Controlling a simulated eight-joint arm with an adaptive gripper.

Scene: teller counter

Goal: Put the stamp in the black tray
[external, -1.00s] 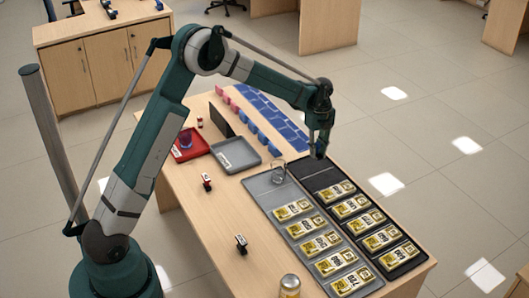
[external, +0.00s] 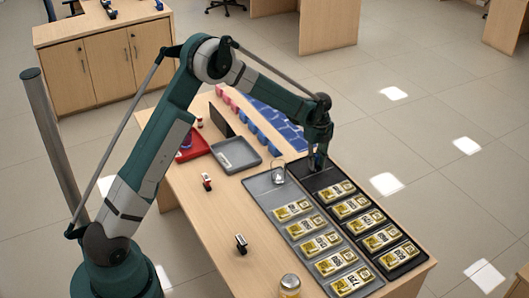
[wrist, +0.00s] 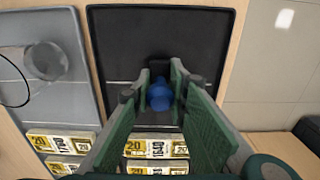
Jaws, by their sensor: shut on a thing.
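The stamp (wrist: 159,94) has a round blue handle and a dark base. My gripper (wrist: 162,90) is shut on it, with the blue handle between the green fingers in the wrist view. The black tray (wrist: 115,40) lies under the stamp, with its empty far part around it. In the external view my gripper (external: 317,168) is low over the far end of the black tray (external: 310,183). I cannot tell whether the stamp touches the tray floor.
Several gold bars (external: 351,207) fill the near part of the black tray.

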